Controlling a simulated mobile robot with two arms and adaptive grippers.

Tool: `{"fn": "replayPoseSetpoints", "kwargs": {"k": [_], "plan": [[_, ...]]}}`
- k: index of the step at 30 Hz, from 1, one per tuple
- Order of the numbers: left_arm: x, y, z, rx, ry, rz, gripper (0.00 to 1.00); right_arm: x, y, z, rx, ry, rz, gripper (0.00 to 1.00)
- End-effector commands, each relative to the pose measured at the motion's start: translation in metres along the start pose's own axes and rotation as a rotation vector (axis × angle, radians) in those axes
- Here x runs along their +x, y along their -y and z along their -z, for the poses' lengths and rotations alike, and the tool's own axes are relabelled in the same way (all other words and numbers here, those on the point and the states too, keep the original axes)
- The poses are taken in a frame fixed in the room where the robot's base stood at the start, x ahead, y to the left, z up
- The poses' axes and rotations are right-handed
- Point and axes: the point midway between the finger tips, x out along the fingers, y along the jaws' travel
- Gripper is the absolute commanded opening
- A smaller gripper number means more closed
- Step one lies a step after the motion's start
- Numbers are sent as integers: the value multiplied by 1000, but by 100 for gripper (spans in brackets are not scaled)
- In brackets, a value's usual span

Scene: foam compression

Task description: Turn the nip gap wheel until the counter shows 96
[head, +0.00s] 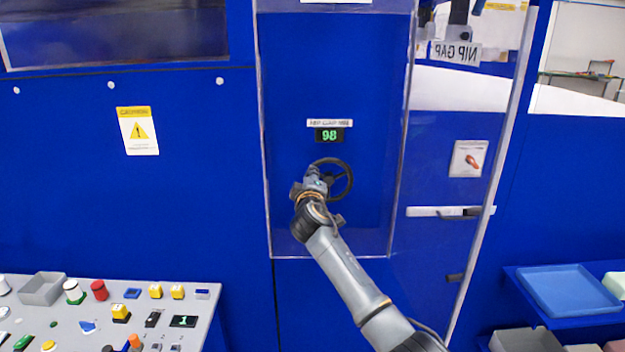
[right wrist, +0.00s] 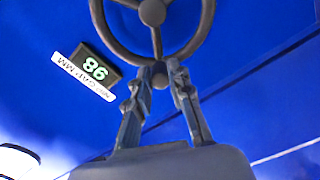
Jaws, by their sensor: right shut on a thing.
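The nip gap wheel (head: 349,172) is a dark spoked handwheel on the blue panel, inside a clear-walled recess. The counter (head: 329,135) above it shows green digits reading 98, under a white label. My right gripper (head: 318,176) reaches up to the left side of the wheel and covers part of it. In the right wrist view the wheel (right wrist: 204,30) is close, and the fingers of my right gripper (right wrist: 163,72) are shut on its knob by the rim. The counter (right wrist: 95,68) shows there upside down. My left gripper is not in view.
The open clear door (head: 483,190) stands to the right of the recess, with a reversed NIP GAP label (head: 455,52). A rotary switch (head: 468,159) shows behind it. A control desk (head: 205,312) with several buttons is at lower left; a blue tray (head: 568,291) is at lower right.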

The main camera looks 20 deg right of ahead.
Motion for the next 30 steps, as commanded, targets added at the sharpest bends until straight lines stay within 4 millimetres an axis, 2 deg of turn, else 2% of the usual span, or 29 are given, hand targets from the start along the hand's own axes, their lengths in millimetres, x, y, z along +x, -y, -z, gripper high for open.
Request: {"fn": "replayPoseSetpoints", "kwargs": {"k": [9,30], "plan": [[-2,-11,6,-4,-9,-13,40,0,21,2,-303,-3,3,0],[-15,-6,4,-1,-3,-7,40,0,57,-18,-968,3,5,0]]}}
